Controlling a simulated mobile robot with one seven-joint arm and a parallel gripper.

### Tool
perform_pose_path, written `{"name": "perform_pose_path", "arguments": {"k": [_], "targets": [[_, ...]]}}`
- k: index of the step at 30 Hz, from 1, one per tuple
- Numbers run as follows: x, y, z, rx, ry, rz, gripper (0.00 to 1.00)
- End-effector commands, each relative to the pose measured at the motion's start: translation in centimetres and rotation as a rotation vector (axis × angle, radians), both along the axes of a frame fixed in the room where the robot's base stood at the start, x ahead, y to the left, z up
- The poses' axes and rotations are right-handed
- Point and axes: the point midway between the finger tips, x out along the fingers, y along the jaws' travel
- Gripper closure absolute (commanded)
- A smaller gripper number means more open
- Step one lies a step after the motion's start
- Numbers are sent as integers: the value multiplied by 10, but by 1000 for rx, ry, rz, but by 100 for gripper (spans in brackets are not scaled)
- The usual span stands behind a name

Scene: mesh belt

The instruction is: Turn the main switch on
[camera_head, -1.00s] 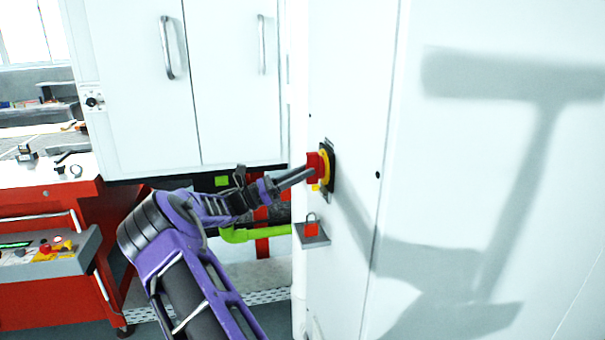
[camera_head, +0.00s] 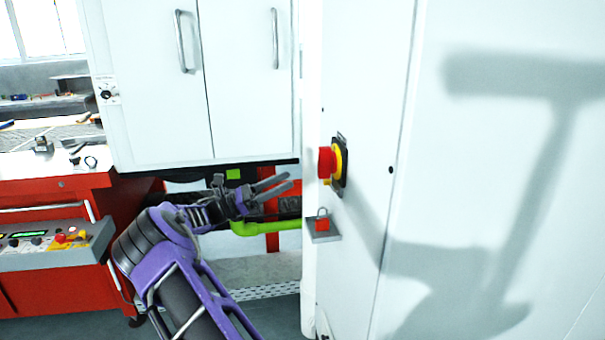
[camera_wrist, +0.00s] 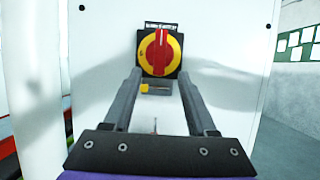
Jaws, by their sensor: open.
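The main switch has a red handle on a yellow disc and a black plate (camera_head: 327,162), on the white cabinet's side at the centre of the head view. In the wrist view the red handle (camera_wrist: 159,52) stands upright, its long side vertical, with a small yellow tab below the disc. My gripper (camera_head: 287,182) is open and empty, left of the switch and slightly lower in the head view, with a clear gap to it. In the wrist view both fingers point toward the switch, one on each side, short of it.
A red padlock (camera_head: 322,224) sits on a small grey bracket below the switch. The white cabinet (camera_head: 365,90) fills the right side. A green pipe (camera_head: 262,227) runs behind my gripper. A red workbench and control panel (camera_head: 50,244) stand at left.

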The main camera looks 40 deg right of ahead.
Motion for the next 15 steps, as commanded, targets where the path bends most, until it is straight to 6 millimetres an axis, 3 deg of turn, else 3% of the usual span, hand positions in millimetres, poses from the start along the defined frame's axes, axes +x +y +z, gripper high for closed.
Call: {"name": "perform_pose_path", "arguments": {"k": [6, 15], "targets": [[22, 39, -20, -1, 0, 3, 43], [35, 63, -30, 0, 0, -1, 43]]}}
